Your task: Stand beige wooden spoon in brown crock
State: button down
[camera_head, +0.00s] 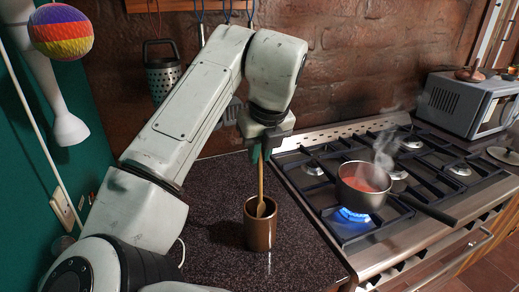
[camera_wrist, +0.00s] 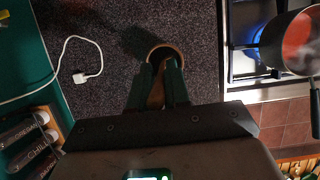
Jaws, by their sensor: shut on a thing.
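The brown crock (camera_head: 261,233) stands upright on the dark speckled counter, left of the stove. The beige wooden spoon (camera_head: 261,182) hangs nearly upright, bowl down, with its bowl at the crock's mouth. I cannot tell how far the bowl is inside the rim. My gripper (camera_head: 258,156) is above the crock and shut on the upper end of the handle. In the wrist view, the spoon (camera_wrist: 157,92) lies between my fingers (camera_wrist: 160,75), and the crock's rim (camera_wrist: 165,46) shows just beyond them, partly hidden.
Utensils hang on the brick wall behind. A white cable (camera_wrist: 78,40) lies on the counter at left. Counter around the crock is clear.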

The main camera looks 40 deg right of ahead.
jog(key=c, duration=1)
grip_release()
jog(key=shift+r, duration=0.1)
jog(key=v, duration=1)
jog(key=shift+s+a+r+b, duration=0.15)
jog(key=shift+r+b, duration=0.1)
jog(key=shift+b, duration=0.15)
